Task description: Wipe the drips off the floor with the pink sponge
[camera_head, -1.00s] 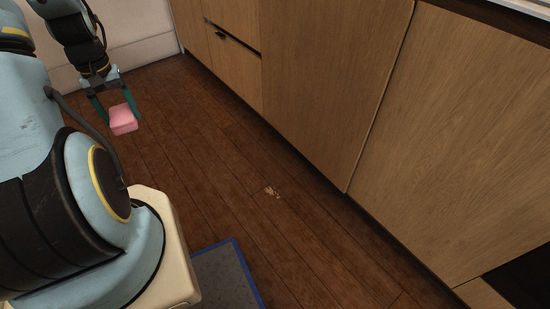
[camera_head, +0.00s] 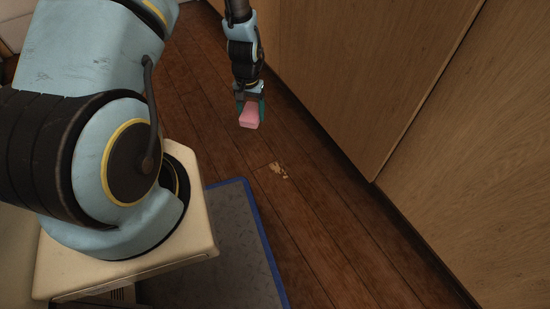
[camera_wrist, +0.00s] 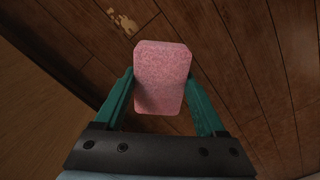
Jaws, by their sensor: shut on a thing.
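My gripper (camera_head: 250,105) is shut on the pink sponge (camera_head: 249,118) and holds it above the wooden floor. In the wrist view the sponge (camera_wrist: 162,76) sits between the two green fingers of my gripper (camera_wrist: 161,92). The drips (camera_head: 279,170) are a small tan patch on the floor, below and a little right of the sponge in the head view. In the wrist view the drips (camera_wrist: 123,21) show at the upper left, apart from the sponge.
Wooden cabinet fronts (camera_head: 350,80) run along the right side of the floor (camera_head: 325,215). A grey mat with a blue edge (camera_head: 225,245) lies beside my base, left of the drips. The floor between mat and cabinets is otherwise clear.

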